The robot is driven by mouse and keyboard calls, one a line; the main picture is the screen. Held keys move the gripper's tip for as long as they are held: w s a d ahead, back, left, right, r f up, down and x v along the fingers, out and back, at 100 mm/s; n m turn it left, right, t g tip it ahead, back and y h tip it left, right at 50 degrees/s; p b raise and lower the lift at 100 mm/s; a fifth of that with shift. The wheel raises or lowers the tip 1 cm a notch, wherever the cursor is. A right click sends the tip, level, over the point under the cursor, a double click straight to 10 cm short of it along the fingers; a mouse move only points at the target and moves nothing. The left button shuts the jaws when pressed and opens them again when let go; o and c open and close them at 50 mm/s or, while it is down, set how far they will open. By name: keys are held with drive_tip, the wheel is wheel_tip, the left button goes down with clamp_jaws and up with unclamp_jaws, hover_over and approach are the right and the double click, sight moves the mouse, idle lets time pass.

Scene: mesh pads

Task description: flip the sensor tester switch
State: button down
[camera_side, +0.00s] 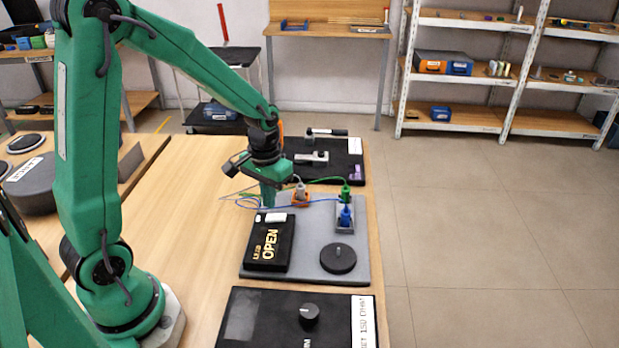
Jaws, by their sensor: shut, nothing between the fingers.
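A black box (267,252) with lettering that includes "OPEN" lies on a grey pad (305,268). It may be the sensor tester, but I cannot tell. A small white piece (276,217) sits at its far edge; I cannot make out clearly which part is the switch. My gripper (268,204) is green and points down just beyond the box's far edge, close to the white piece. It is shut and empty. Its tips are small in view, and I cannot tell whether they touch anything.
An orange-and-grey connector (301,194), a green plug (346,192) and a blue plug (346,216) stand right of my gripper, with thin wires around. A black disc (338,258) lies nearer. Black pads lie behind (338,172) and in front (270,318). Bare table is at left.

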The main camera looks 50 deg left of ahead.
sight(270, 217)
drive_tip(key=shift+r, duration=1.95)
drive_tip(key=shift+r, duration=0.1)
drive_tip(key=s+d+r+m+t, duration=0.1)
drive_tip(key=s+d+r+t, duration=0.1)
drive_tip(key=s+r, duration=0.4)
drive_tip(key=s+d+r+m+t, duration=0.2)
drive_tip(key=s+d+r+t, duration=0.1)
drive_tip(key=s+r, duration=0.3)
drive_tip(key=shift+s+d+r+t, duration=0.3)
drive_tip(key=shift+s+d, duration=0.1)
drive_tip(key=shift+s, duration=0.05)
